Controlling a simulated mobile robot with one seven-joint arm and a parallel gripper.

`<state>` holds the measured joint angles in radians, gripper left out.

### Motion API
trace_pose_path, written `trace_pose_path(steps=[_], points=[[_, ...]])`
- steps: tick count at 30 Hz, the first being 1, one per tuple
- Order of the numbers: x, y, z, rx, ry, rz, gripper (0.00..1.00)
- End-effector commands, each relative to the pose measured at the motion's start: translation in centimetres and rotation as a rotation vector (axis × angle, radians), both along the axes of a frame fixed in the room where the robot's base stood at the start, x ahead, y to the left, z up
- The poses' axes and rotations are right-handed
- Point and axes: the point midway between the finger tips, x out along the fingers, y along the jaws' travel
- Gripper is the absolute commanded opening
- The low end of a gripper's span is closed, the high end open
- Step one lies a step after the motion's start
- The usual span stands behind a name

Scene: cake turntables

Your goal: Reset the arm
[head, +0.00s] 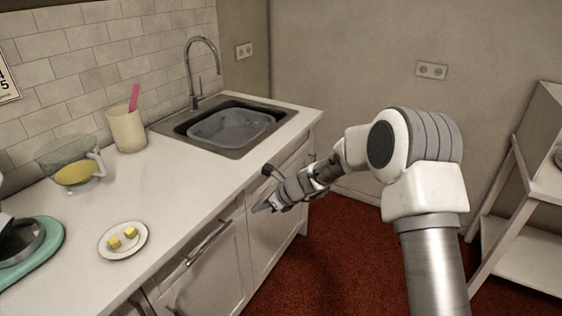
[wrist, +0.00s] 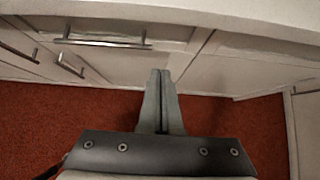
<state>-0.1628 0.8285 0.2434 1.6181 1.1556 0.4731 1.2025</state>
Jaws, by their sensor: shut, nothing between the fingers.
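My gripper (head: 264,207) is at the end of my arm, in front of the white cabinet fronts and a little below the counter's edge in the head view. In the wrist view my gripper (wrist: 160,74) shows its two grey fingers pressed together with nothing between them. The fingers point toward the cabinet fronts below the counter. My arm reaches in from the right side of the head view and is bent at a large white and grey joint.
The counter (head: 190,190) holds a plate (head: 105,249) with yellow pieces, a cup (head: 126,130), a glass bowl (head: 67,150) and a teal device (head: 52,240). A sink (head: 175,128) lies behind. Drawer handles (head: 207,242) jut out near my gripper. A shelf (head: 500,245) stands right.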

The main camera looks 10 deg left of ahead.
Motion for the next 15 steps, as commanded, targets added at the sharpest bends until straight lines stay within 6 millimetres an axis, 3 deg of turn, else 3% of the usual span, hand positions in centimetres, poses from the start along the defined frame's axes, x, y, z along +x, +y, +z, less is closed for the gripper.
trace_pose_path(steps=[5,15], points=[[-0.4,-0.9,2.4,-0.03,-0.061,0.058,0.0],[-5.0,-7.2,13.6,-0.259,-0.395,0.424,0.0]])
